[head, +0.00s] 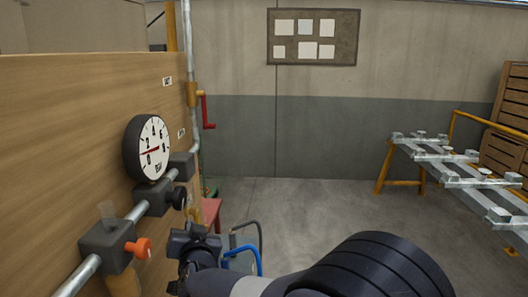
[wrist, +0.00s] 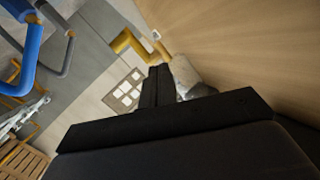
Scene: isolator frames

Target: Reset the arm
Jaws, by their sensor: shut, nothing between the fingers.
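My gripper (wrist: 157,72) shows in the wrist view as two dark fingers pressed together, with nothing between them. In the head view my dark arm reaches in from the bottom right, and its wrist end is near the wooden panel (head: 75,150), right of the valves on it. I cannot make out the fingertips there. The gripper appears apart from the panel and the valves.
The panel carries a round gauge (head: 150,148), an orange-handled valve (head: 138,249) and a black knob (head: 179,198) on a grey pipe. A red lever (head: 206,111) stands beyond. A metal rack (head: 455,168) is at right.

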